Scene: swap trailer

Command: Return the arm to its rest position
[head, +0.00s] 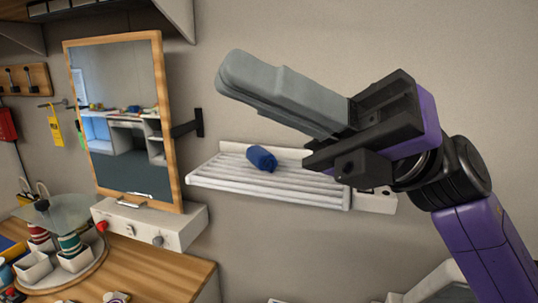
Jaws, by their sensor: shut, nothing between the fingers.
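My gripper (350,138), with black jaws on a purple arm (478,232), is raised at the right of the head view, in front of the grey wall. It points to the upper left and is shut. A long grey rounded shape (285,92) shows at the jaws and stretches to the upper left; I cannot tell what it is. The jaws overlap the right part of a white slatted wall shelf (225,177) in the picture. The arm runs down to the lower right edge.
A blue roll (261,158) lies on the slatted shelf. A wood-framed mirror (166,130) stands left, above a white box (180,231) with a red knob. A wooden counter (165,278) holds a round tray (95,262) with cups. Bare wall (330,250) lies below the shelf.

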